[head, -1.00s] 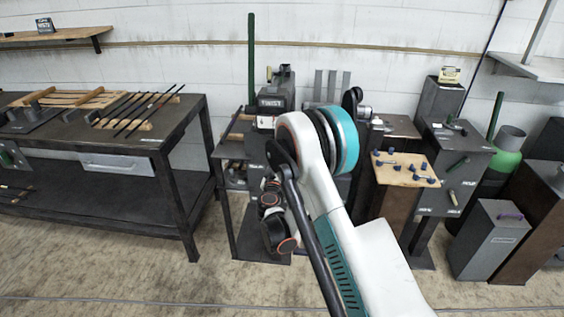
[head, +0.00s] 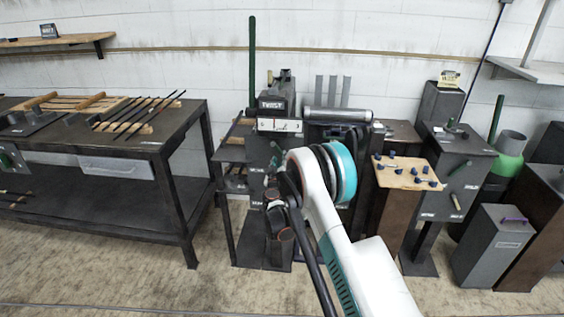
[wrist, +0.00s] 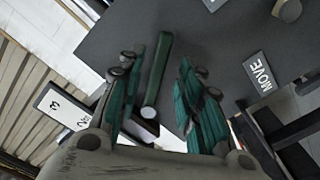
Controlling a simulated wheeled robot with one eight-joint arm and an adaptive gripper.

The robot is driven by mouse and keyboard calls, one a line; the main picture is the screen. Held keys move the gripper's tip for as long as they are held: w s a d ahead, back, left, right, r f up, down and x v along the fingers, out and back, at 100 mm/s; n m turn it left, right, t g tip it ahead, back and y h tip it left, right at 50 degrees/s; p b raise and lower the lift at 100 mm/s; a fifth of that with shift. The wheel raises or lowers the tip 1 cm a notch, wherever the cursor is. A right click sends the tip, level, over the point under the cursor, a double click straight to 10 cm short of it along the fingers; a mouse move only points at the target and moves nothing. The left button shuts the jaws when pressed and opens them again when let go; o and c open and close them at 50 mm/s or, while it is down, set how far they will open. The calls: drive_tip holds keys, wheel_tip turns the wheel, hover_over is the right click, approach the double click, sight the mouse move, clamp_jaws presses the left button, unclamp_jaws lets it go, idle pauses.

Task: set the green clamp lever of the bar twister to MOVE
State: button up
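The green clamp lever (wrist: 157,75) shows in the wrist view as a dark green bar with a pale round end, against a dark grey panel. A white-lettered MOVE label (wrist: 258,72) is on the panel to its right. My gripper (wrist: 161,66) is open, with one green-padded finger on each side of the lever in the picture. I cannot tell whether either finger touches it. In the head view the bar twister (head: 273,103), marked TWIST, stands behind my arm; my arm hides part of its front, and I cannot make out the clamp lever clearly.
A tall green lever (head: 252,70) rises behind the twister. A dark workbench (head: 180,130) with rods stands to the left. A wooden board with blue knobs (head: 407,172) and a grey cabinet (head: 457,150) stand to the right. Bare floor lies in front.

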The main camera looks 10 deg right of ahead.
drive_tip(key=shift+b+x, duration=0.3)
drive_tip(key=shift+x, duration=1.1)
clamp_jaws()
